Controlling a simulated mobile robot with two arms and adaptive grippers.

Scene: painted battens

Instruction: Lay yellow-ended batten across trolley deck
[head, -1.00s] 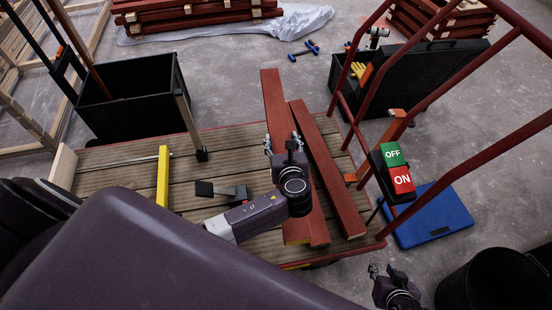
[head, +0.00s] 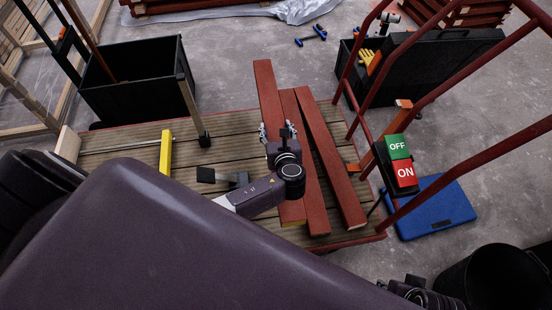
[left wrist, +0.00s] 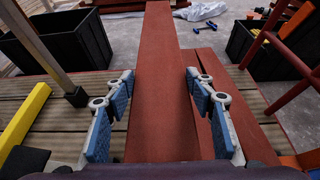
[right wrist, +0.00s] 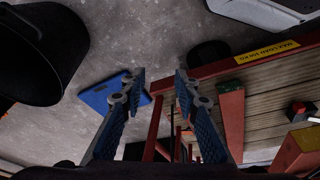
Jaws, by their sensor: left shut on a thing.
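A red-brown batten (head: 266,95) with a yellow near end (head: 293,223) lies lengthwise over the planked trolley deck (head: 130,148), its far end past the deck's far edge. My left gripper (head: 278,131) straddles it near mid-length and is shut on it; the batten also runs between the fingers in the left wrist view (left wrist: 158,80). I cannot tell whether it touches the deck. Two more red battens lie to its right, a middle one (head: 313,205) and a right one (head: 335,160). My right gripper is open and empty in the right wrist view (right wrist: 158,85), off the deck's near right side.
A yellow bar (head: 166,155) and a black crate (head: 140,85) are at the left. The red trolley rail (head: 360,120), with an OFF/ON sign (head: 400,160), bounds the right. A blue pad (head: 435,205) and black bucket (head: 495,280) are on the floor. The deck's left part has free boards.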

